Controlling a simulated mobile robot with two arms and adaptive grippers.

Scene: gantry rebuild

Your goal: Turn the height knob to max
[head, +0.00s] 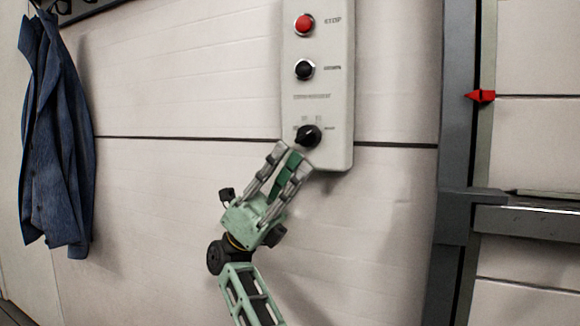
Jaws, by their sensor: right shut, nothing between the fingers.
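The height knob, a black rotary knob (308,135), sits at the bottom of a pale control panel (340,110) on the wall. Small marks show around it, too blurred to read. Its exact pointer direction is hard to tell. My right gripper (291,152), pale green with grey fingers, is shut with nothing held. Its fingertips are just below and left of the knob, close to it; whether they touch it cannot be told. My left gripper is not in view.
Above the knob are a red button (303,25) and a black button (304,69). A blue jacket (58,140) hangs at the left. A dark metal post (459,120), a red pointer (482,96) and a metal crossbar (530,222) stand at the right.

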